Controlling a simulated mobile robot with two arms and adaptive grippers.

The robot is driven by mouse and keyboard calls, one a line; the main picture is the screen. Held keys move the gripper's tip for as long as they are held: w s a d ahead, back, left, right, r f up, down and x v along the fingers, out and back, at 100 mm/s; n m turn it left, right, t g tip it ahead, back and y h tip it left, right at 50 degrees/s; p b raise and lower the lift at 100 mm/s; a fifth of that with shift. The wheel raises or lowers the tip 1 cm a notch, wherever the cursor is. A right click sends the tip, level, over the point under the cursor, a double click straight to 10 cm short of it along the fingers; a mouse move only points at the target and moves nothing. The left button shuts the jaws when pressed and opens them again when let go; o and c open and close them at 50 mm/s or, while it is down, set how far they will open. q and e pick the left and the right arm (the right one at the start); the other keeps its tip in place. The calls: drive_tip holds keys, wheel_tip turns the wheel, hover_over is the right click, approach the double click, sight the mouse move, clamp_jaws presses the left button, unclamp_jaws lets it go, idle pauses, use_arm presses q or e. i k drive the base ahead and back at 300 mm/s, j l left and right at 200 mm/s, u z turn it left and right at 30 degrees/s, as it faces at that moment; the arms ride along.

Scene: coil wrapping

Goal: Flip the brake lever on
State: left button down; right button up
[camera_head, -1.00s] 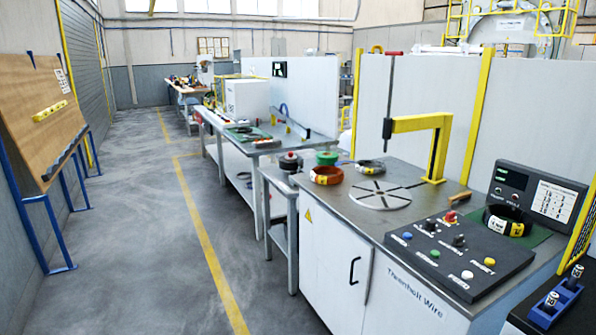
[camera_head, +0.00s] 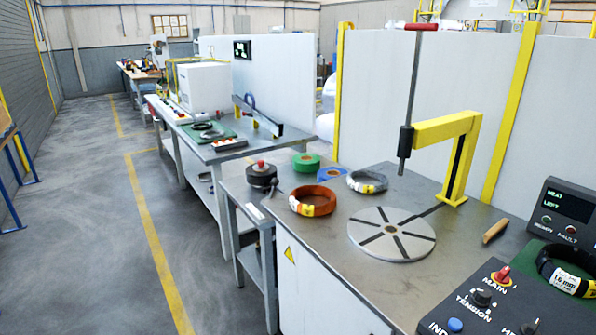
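No part is plainly marked as the brake lever, so I cannot tell which one it is. A vertical rod (camera_head: 412,88) with a red crossbar handle (camera_head: 420,27) passes through the end of a yellow arm (camera_head: 445,128) above a slotted grey disc (camera_head: 391,233). A black control panel (camera_head: 470,298) at the lower right has a red knob labelled MAIN (camera_head: 501,275) and a black TENSION knob (camera_head: 481,297). The panel's near part is cut off by the frame. Neither of my grippers is in view.
A black coil (camera_head: 566,270) lies beside the display box (camera_head: 565,213). Open floor (camera_head: 95,230) lies to the left.

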sight(274, 181)
drive_tip(key=i+j+z, duration=0.2)
drive_tip(key=i, duration=0.35)
drive_tip(key=i+j+z, duration=0.15)
drive_tip(key=i+j, duration=0.25)
drive_tip(key=i, duration=0.15)
drive_tip(key=i+j+z, duration=0.2)
drive_tip(key=i+j, duration=0.2)
drive_tip(key=i, duration=0.15)
